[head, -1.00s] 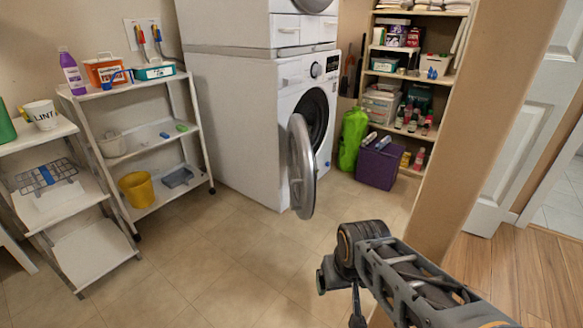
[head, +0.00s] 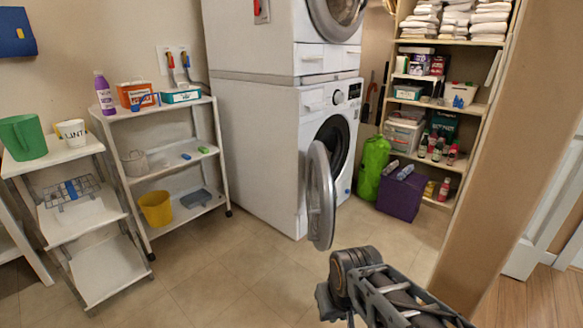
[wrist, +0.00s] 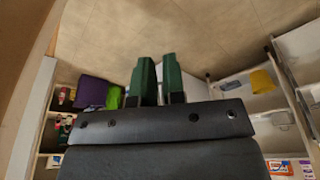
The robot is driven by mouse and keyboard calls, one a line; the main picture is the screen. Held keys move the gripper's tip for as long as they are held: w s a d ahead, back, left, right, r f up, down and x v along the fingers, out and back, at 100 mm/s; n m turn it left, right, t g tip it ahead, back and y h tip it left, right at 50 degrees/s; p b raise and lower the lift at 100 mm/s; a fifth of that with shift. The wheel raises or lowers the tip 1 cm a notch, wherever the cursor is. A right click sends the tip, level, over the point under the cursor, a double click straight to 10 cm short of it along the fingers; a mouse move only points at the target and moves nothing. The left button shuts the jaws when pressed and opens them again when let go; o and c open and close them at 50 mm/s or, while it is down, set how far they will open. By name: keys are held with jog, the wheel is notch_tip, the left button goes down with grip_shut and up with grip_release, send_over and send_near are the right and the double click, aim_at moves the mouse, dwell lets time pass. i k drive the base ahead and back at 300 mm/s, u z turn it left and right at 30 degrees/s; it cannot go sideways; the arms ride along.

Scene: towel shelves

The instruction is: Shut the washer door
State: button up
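The lower white washer (head: 258,160) stands against the back wall. Its round grey-rimmed door (head: 321,195) stands wide open, swung out toward me from the left side of the dark drum opening (head: 334,142). My gripper (wrist: 158,75) shows in the wrist view, its two green fingers a small gap apart with nothing between them. In the head view my arm is at the bottom right, in front of the door and apart from it in the picture; the fingertips cannot be made out there. The washer door is not in the wrist view.
A white wheeled shelf (head: 196,212) and a stepped rack (head: 100,280) stand at left. A purple bin (head: 402,195) and a green bag (head: 372,168) stand right of the washer, before shelves. A beige wall edge (head: 490,165) rises close at right. The floor before the washer is clear.

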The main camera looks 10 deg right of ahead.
aim_at(319, 188)
jog(key=u, duration=0.8)
jog(key=i, duration=1.45)
jog(key=z, duration=0.1)
